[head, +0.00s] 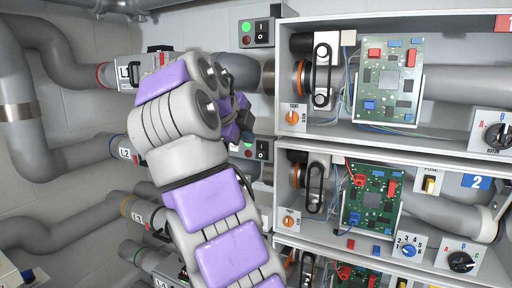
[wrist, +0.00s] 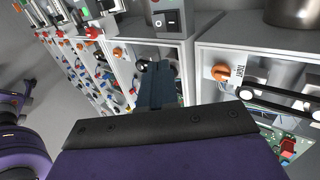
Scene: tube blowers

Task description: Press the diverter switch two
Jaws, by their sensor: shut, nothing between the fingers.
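No label in view names diverter switch two. A switch box (head: 256,150) with a green light and a black I/O rocker stands left of the lower cabinet, partly hidden by my arm. A similar box (head: 255,33) is above it. My gripper (head: 241,116), dark and purple, is between the two boxes in the head view, left of the cabinet edge. In the wrist view its dark fingers (wrist: 157,80) are closed together with nothing held, pointing toward a black I/O rocker box (wrist: 168,20). I cannot tell whether the fingertips touch anything.
The upper cabinet (head: 396,15) and lower cabinet (head: 390,146) hold circuit boards. A blue "2" label (head: 476,182) and a black rotary knob (head: 461,262) are on the lower right. Grey pipes (head: 60,164) run along the left. An orange knob (wrist: 220,72) is right of my fingers.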

